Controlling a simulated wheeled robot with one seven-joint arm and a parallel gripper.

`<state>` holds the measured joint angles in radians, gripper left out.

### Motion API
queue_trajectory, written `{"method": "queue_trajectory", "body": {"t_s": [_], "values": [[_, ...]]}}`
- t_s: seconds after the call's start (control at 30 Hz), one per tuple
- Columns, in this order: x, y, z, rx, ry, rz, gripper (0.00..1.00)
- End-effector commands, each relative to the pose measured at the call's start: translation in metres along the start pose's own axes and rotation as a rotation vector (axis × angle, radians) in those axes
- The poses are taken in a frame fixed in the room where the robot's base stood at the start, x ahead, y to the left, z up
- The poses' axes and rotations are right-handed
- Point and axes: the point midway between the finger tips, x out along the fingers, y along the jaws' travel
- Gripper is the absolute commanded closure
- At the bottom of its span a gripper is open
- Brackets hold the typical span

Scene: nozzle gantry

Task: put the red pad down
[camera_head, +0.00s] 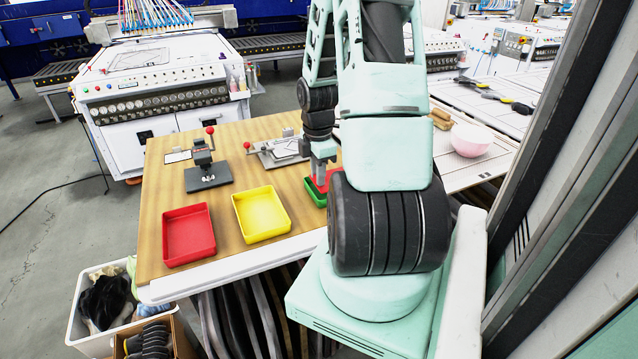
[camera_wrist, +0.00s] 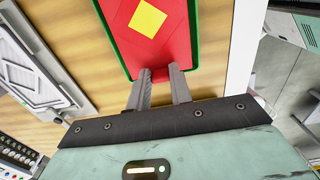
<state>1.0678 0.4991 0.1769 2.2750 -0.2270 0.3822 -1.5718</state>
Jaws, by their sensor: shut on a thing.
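The red pad (camera_wrist: 163,45) has a yellow square on its face and a small red tab at its near edge. My gripper (camera_wrist: 158,76) is shut on that tab in the wrist view. The green tray (camera_wrist: 194,12) shows as a rim around the pad; I cannot tell whether the pad rests on its floor or hangs just above. In the head view my gripper (camera_head: 322,172) points down over the green tray (camera_head: 314,192), at the right part of the wooden board. Only a strip of the red pad (camera_head: 326,180) shows there; my arm hides the rest.
A yellow tray (camera_head: 249,233) and a red tray (camera_head: 188,257) stand left of the green one. A lever press (camera_head: 208,178) and a grey clamp fixture (camera_head: 277,152) stand behind them.

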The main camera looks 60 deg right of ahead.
Motion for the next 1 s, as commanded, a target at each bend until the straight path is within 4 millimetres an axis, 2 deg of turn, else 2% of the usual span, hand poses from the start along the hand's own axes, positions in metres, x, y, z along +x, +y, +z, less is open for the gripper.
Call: {"method": "queue_trajectory", "body": {"t_s": [0.1, 0.2, 0.63, 0.67, 0.7, 0.73, 1.0], "values": [[0.019, -0.001, -0.001, -0.001, 0.002, -0.005, 0.99], [0.029, -0.001, -0.001, -0.001, 0.001, -0.003, 0.99], [0.036, 0.000, 0.000, -0.001, 0.000, -0.001, 0.99], [0.035, 0.000, 0.000, -0.001, 0.000, -0.001, 0.73], [0.035, 0.000, 0.000, -0.001, 0.000, -0.001, 0.62], [0.035, 0.000, 0.000, -0.001, 0.000, -0.001, 0.57], [0.034, 0.000, 0.000, 0.000, 0.000, -0.001, 0.57]]}}
